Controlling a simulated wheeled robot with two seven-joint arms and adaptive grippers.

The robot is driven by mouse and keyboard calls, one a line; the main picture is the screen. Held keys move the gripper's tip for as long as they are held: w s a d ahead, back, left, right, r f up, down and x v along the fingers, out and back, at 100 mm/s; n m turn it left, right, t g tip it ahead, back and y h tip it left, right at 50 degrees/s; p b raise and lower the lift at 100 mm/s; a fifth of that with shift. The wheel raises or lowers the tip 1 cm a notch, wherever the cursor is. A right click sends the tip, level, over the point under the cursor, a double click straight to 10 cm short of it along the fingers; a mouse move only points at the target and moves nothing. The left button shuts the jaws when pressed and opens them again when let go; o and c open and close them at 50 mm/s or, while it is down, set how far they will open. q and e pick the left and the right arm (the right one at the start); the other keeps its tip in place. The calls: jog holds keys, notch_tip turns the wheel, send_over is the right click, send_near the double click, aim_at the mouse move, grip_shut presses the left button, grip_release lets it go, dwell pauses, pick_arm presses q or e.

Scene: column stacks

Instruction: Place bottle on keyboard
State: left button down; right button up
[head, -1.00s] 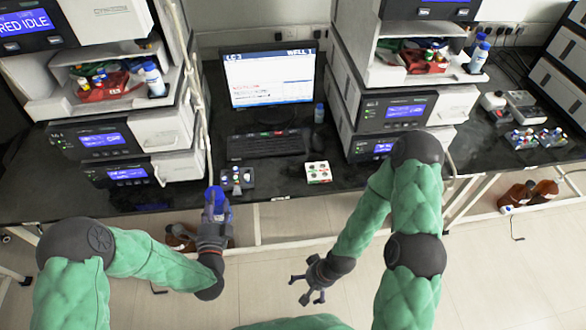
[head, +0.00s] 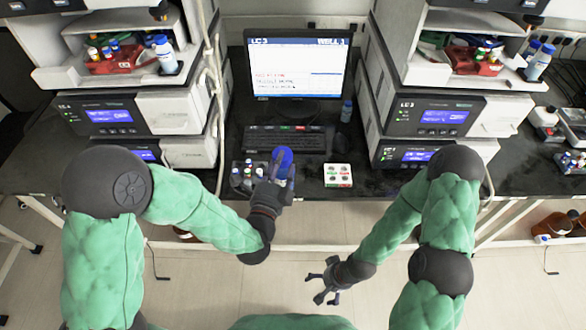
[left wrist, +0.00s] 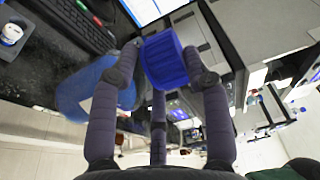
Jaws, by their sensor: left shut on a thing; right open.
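The bottle (head: 283,159) has a blue cap and is in my left gripper (head: 274,180), above the front part of the bench. In the left wrist view the ribbed blue cap (left wrist: 165,60) sits between the fingers of my left gripper (left wrist: 165,75), with a bluish body behind it. The black keyboard (head: 288,140) lies on the bench in front of the monitor, farther back than the bottle; part of it shows in the left wrist view (left wrist: 75,22). My right gripper (head: 323,283) is open and empty, low in front of the bench.
The monitor (head: 297,68) stands behind the keyboard. A small vial rack (head: 246,177) is left of the held bottle, and a white box (head: 338,175) is to its right. Instrument stacks flank both sides.

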pick_arm(q)
jog(key=w+f, duration=0.1)
jog(key=w+d+f+b, duration=0.1)
jog(key=w, duration=0.1)
jog(key=w+f, duration=0.1)
jog(key=w, duration=0.1)
jog(key=shift+w+d, duration=0.15)
jog(key=shift+d, duration=0.2)
jog(key=w+d+f+b, duration=0.1)
jog(key=w+f+b, duration=0.3)
jog(key=f, duration=0.4)
jog(key=shift+d, duration=0.2)
jog(key=shift+w, duration=0.1)
jog(key=shift+f, duration=0.1)
jog(key=c, duration=0.6)
grip_release()
jog(key=shift+f, duration=0.15)
